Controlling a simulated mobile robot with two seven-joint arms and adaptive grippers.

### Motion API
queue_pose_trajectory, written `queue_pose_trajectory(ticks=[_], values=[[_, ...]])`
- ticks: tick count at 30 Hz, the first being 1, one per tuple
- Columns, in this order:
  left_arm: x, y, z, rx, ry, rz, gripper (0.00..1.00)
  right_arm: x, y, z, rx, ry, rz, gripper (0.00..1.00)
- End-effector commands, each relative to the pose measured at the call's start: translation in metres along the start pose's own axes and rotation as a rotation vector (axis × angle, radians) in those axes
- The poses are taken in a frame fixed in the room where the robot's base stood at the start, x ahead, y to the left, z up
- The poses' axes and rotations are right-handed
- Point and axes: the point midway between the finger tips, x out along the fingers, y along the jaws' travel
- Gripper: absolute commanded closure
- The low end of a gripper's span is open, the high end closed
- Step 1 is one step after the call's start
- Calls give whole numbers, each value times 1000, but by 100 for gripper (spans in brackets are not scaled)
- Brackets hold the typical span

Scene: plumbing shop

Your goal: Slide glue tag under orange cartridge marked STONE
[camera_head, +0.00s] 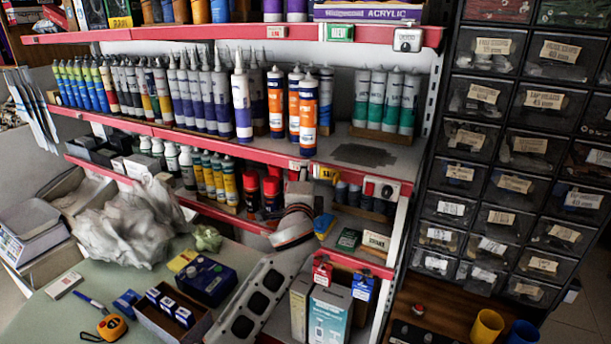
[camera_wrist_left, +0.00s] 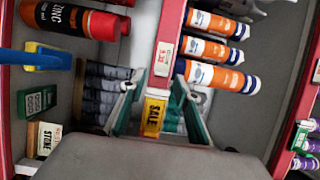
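Several orange-and-white cartridges (camera_head: 309,112) stand on the middle shelf; they also show in the left wrist view (camera_wrist_left: 215,75). The print on them is too small to read. A beige tag reading STONE (camera_wrist_left: 47,140) lies on the lower shelf; it shows in the head view (camera_head: 376,241) too. The fingers are not clear in the head view. My right gripper is not in view.
A dark patch (camera_head: 364,155) lies on bare shelf in front of the teal cartridges (camera_head: 385,98). Red spray cans (camera_head: 272,192) and a green box (camera_head: 348,240) are on the lower shelf. A drawer cabinet (camera_head: 520,150) stands right. A cluttered table is at lower left.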

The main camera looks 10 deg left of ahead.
Motion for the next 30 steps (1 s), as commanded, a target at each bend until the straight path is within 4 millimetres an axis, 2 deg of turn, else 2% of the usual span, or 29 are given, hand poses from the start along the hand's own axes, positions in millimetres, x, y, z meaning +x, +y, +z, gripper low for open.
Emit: queue_pose_trajectory(ticks=[9, 13, 18, 26, 28, 30], values=[[-47, 1, -1, -3, 2, 1, 68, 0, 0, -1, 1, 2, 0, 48], [-61, 0, -1, -2, 3, 0, 68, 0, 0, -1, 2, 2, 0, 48], [-68, 0, -1, -1, 2, 0, 68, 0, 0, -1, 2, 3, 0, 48], [-68, 0, -1, -1, 2, 1, 68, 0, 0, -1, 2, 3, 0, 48], [-70, 6, 4, -10, -5, 12, 68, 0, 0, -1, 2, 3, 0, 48], [-76, 20, 15, -34, -21, 40, 68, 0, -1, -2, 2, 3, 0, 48]])
